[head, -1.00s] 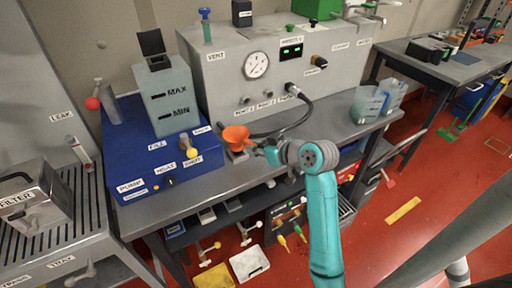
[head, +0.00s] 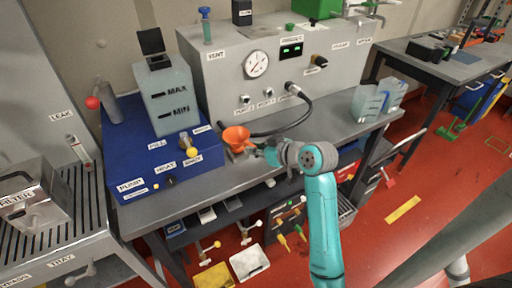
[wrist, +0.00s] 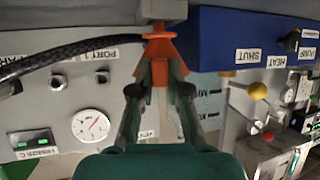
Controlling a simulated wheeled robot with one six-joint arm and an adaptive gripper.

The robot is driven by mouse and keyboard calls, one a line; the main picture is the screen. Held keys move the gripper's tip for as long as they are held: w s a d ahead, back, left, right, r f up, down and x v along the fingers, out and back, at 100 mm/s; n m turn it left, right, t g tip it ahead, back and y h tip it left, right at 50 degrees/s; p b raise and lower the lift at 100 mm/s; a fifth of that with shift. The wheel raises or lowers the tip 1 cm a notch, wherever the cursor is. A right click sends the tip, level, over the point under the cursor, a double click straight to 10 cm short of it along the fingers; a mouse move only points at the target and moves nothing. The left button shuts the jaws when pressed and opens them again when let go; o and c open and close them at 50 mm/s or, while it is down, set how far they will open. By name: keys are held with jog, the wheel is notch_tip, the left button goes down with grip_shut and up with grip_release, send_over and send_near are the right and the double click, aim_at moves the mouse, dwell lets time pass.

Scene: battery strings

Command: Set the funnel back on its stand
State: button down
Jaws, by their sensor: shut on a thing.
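The orange funnel (head: 236,136) is at the front edge of the bench, right of the blue unit, with its wide mouth up. My gripper (head: 257,148) reaches it from the right and is shut on it. In the wrist view, which is upside down, the funnel (wrist: 160,48) shows between and behind the fingers of my gripper (wrist: 160,80). Its narrow end points at a grey block, apparently the stand (wrist: 162,10). In the head view, a small grey part of the stand (head: 236,156) shows directly under the funnel. I cannot tell whether the funnel is seated.
The blue unit (head: 130,170) with a yellow-knobbed valve (head: 190,150) stands close on the left. A black hose (head: 300,118) curves from the grey gauge panel (head: 225,80) behind the funnel. Clear jugs (head: 368,104) stand far right.

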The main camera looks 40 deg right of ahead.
jog(key=shift+f, duration=0.65)
jog(key=c, duration=1.1)
grip_release()
jog(key=shift+o, duration=0.2)
jog(key=v, duration=1.2)
